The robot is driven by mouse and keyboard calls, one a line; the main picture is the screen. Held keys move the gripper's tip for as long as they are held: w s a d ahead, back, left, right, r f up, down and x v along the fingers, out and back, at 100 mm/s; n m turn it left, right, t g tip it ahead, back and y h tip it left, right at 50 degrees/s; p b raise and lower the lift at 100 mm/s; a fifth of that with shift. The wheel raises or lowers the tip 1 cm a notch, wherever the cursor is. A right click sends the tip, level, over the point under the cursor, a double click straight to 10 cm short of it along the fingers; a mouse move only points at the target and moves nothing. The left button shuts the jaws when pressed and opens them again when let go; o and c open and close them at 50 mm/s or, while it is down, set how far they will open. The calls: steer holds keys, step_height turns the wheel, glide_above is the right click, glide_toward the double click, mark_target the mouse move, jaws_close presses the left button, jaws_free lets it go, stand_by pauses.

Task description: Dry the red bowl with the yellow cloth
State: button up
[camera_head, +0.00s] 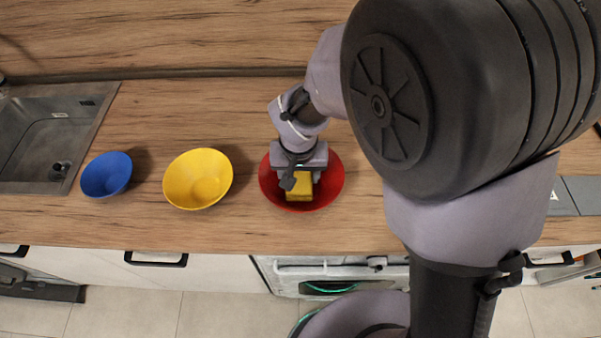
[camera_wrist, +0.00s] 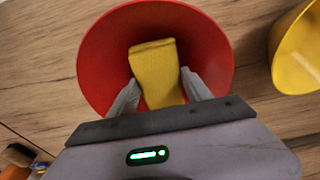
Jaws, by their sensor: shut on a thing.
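The red bowl (camera_head: 333,180) stands on the wooden counter, right of the other bowls, and also fills the upper middle of the wrist view (camera_wrist: 102,50). My gripper (camera_head: 298,186) points down into the bowl. It is shut on the yellow cloth (camera_head: 299,190), a folded block that shows between the two fingers in the wrist view (camera_wrist: 156,68). The cloth is inside the bowl. Whether it touches the bowl's inner surface is hard to tell. My gripper hides part of the bowl's far side in the head view.
A yellow bowl (camera_head: 198,180) and a blue bowl (camera_head: 106,175) stand to the left on the counter (camera_head: 240,120). A metal sink (camera_head: 45,140) is at the far left. The wooden splashback (camera_head: 180,35) rises behind. Cabinets with handles (camera_head: 156,259) lie below the front edge.

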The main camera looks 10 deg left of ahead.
steer(key=shift+w+d+f, duration=0.15)
steer(key=shift+w+d, duration=0.05)
steer(key=shift+d, duration=0.8)
steer(key=shift+a, duration=0.15)
steer(key=shift+s+a, duration=0.25)
steer(key=shift+a, duration=0.65)
step_height(320, 180, up, 14)
steer(key=d+p, duration=0.1)
steer(key=p, duration=0.8)
steer(key=shift+w+p, duration=0.15)
steer(key=shift+p, duration=0.2)
steer(key=shift+f, duration=0.1)
